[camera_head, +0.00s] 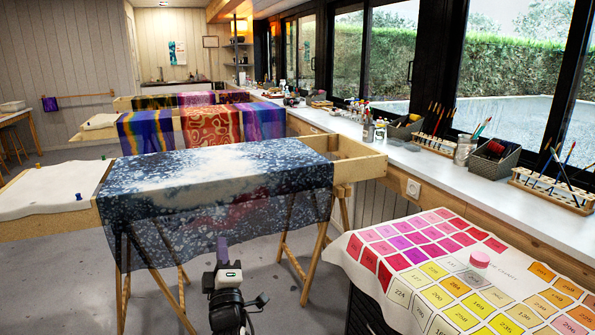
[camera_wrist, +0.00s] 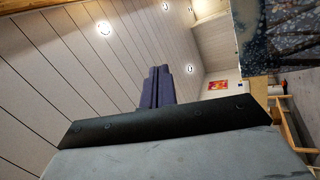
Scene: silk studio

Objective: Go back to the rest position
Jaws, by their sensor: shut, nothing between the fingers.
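My gripper (camera_head: 222,242) is at the bottom centre of the head view, in front of the near edge of the frame with the blue and white silk. It points upward and its purple-grey fingers are together. In the wrist view the fingers (camera_wrist: 158,72) are pressed side by side, with nothing between them, and the ceiling shows behind them. My dark arm links are below the gripper in the head view.
Blue and white silk (camera_head: 215,180) hangs over a wooden frame (camera_head: 55,229) on trestles ahead. A long white counter (camera_head: 450,177) runs along the windows. Grey floor (camera_head: 290,290) shows between.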

